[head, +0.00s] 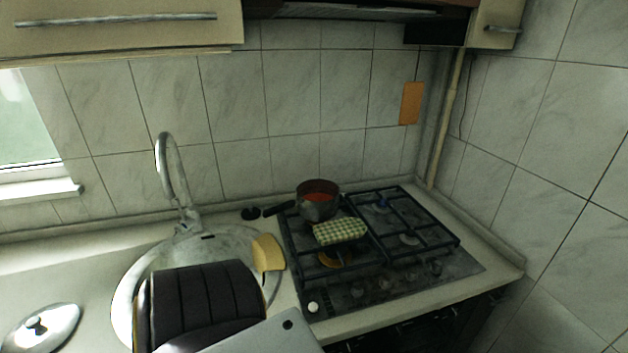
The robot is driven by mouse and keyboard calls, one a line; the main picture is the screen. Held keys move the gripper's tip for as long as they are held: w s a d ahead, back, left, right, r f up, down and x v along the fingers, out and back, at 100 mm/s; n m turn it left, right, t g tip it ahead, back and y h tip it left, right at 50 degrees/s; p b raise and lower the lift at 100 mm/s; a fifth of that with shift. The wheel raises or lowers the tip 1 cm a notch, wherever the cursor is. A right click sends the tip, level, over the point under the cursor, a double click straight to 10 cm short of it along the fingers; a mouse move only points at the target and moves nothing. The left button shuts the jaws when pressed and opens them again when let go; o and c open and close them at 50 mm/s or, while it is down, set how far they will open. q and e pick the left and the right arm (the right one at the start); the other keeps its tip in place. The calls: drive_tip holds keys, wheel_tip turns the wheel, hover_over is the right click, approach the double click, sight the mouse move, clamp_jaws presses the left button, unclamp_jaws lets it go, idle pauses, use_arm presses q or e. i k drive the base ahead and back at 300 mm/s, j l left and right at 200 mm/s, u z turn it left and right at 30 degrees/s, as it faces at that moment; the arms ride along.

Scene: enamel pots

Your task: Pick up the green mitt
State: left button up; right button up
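The green mitt (340,231) is a green-and-white checked pad. It lies on the front left part of the gas hob (455,272), just in front of a dark pot (319,209) with red contents. In this view the pot's lower edge and the mitt's back edge meet; I cannot tell if they touch. Neither of my grippers can be made out in the head view, so I cannot see whether either is open or shut. Nothing is seen holding the mitt.
A round sink (124,300) with a tall tap (166,165) lies left of the hob. A yellow sponge-like block (268,253) sits at its right rim. A metal lid (42,328) lies at the far left. A dark ribbed form hides much of the sink.

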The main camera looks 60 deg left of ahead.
sight(347, 229)
drive_tip(key=u, duration=1.75)
drive_tip(key=i, duration=0.4)
